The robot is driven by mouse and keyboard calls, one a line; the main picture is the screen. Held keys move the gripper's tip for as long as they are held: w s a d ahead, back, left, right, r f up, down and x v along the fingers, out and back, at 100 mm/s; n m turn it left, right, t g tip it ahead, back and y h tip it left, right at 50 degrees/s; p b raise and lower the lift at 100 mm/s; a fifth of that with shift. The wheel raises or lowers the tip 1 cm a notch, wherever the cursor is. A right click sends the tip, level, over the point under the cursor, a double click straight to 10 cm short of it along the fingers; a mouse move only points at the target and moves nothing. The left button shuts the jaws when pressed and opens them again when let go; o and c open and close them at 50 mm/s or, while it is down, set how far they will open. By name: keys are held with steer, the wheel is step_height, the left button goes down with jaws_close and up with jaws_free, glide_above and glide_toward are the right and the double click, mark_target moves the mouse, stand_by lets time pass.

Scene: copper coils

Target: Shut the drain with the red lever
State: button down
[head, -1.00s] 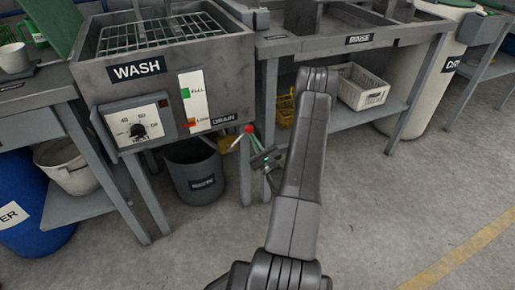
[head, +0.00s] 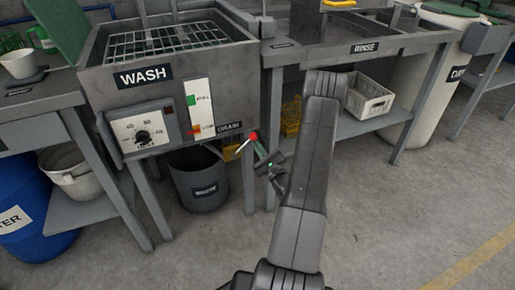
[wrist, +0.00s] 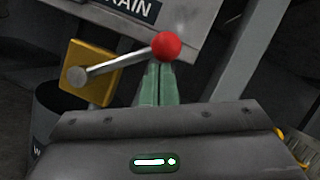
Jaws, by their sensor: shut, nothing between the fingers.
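The drain lever is a thin metal rod with a red ball knob (head: 254,136), below the DRAIN label (head: 229,127) at the wash tank's lower right corner. In the wrist view the rod rises slightly from a yellow valve body (wrist: 100,90) on the left to the red ball (wrist: 166,46) on the right. My gripper (head: 260,147) is shut and empty. Its green fingers (wrist: 157,72) end right at the underside of the ball; I cannot tell whether they touch it. The drain outlet is hidden.
The grey wash tank (head: 170,50) stands above a dark waste bucket (head: 200,180). A table leg (head: 249,185) is close beside the lever. The rinse bench (head: 400,45) with a white basket (head: 368,98) on its shelf is to the right. The floor in front is clear.

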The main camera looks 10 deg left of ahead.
mark_target(255, 139)
steer(key=shift+n, duration=0.3)
steer(key=s+a+r+n+g+b, duration=0.3)
steer(key=a+r+n+g+b, duration=0.1)
steer(key=n, duration=0.4)
steer(key=shift+r+n+y, duration=0.3)
steer(key=shift+r, duration=0.25)
steer(key=shift+a+r, duration=0.1)
steer(key=shift+a, duration=0.05)
steer(key=w+d, duration=0.1)
steer(key=d+f+b, duration=0.1)
steer(key=w+d+b, duration=0.1)
steer(key=shift+w+d+f, duration=0.25)
steer(key=shift+w+f, duration=0.05)
steer(key=shift+f, duration=0.1)
steer(key=p+v, duration=0.2)
steer(key=v, duration=0.7)
steer(key=shift+s+r, duration=0.2)
steer(key=shift+r, duration=0.05)
